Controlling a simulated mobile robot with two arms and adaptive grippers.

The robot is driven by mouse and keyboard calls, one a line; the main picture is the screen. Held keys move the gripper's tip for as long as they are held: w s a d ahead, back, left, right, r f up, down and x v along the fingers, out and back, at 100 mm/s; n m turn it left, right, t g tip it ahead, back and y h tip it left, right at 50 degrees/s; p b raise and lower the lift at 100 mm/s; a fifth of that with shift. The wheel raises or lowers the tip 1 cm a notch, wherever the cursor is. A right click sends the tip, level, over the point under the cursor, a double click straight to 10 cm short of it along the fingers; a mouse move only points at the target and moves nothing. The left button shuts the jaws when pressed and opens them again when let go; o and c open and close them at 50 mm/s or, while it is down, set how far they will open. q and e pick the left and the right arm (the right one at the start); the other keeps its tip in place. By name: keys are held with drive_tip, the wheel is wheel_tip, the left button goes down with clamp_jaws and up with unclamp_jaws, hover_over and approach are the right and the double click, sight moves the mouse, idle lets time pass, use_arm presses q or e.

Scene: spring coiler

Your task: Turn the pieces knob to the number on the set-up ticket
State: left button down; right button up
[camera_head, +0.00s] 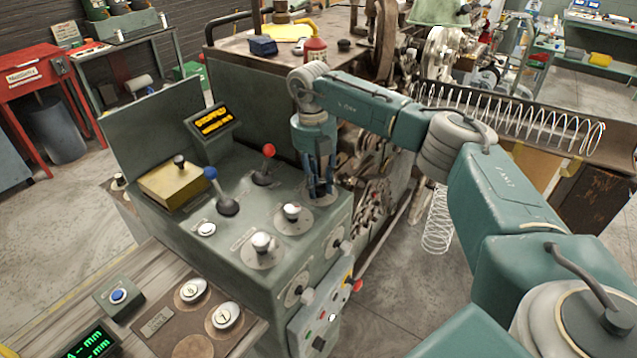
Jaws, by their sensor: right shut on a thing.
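My right gripper (320,192) reaches down from above onto the back right of the green control console (245,215). Its dark fingers are shut on a knob that they mostly hide; only part of its pale round dial plate (331,201) shows. The labels by the knobs are too small to read, so I cannot tell the number it points to. Two similar knobs stand in front of it: a middle knob (291,211) and a front knob (262,242), each on a round dial. I cannot make out a set-up ticket. My left gripper is not in view.
A blue-topped lever (227,206) and a red-topped lever (265,167) rise left of the knobs. A small display (212,120) shows amber text reading STOPPED. A yellow box (174,185) sits at the console's left. The coiling machine with a long spring (510,115) stands behind my arm.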

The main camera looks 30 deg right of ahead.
drive_tip(key=m, duration=0.3)
drive_tip(key=shift+w+d+r, duration=0.1)
drive_tip(key=shift+r, duration=0.05)
drive_tip(key=shift+m+p, duration=0.45)
drive_tip(key=shift+m, duration=1.55)
drive_tip(key=shift+d, duration=0.1)
drive_tip(key=o, duration=0.9)
drive_tip(key=shift+o, duration=1.2)
drive_tip(key=shift+r, duration=0.15)
wheel_tip(320, 180, up, 12)
drive_tip(key=shift+w+f, duration=0.2)
drive_tip(key=shift+w, duration=0.15)
